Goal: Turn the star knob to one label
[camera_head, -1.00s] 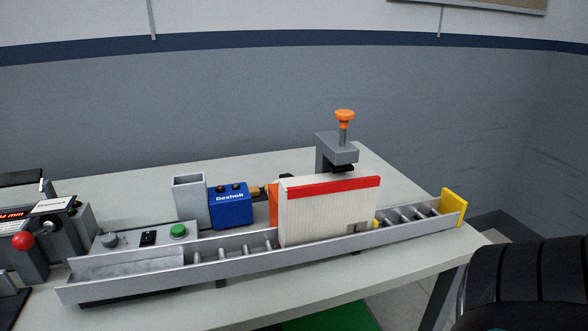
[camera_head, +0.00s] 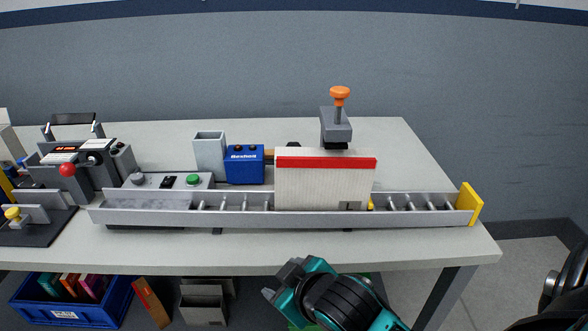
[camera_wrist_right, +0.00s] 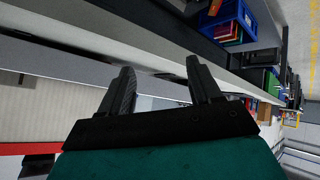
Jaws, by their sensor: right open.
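A grey knob (camera_head: 138,180) stands on a low grey panel (camera_head: 152,192) at the left end of the roller conveyor in the head view. It looks like the star knob, but its lobes and any labels are too small to read. A black switch (camera_head: 167,182) and a green button (camera_head: 193,181) sit beside it. My right gripper (camera_head: 280,282) is below the table's front edge, well right of the knob and apart from it. In the right wrist view its two dark fingers (camera_wrist_right: 160,76) are open with nothing between them. My left gripper is not in view.
The roller conveyor (camera_head: 240,218) runs along the table front, carrying a white red-topped block (camera_head: 325,185). Behind stand a blue box (camera_head: 245,165), a grey bin (camera_head: 209,155) and an orange-knobbed clamp (camera_head: 336,125). A red-knobbed device (camera_head: 68,169) is left. A blue crate (camera_head: 65,310) lies below.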

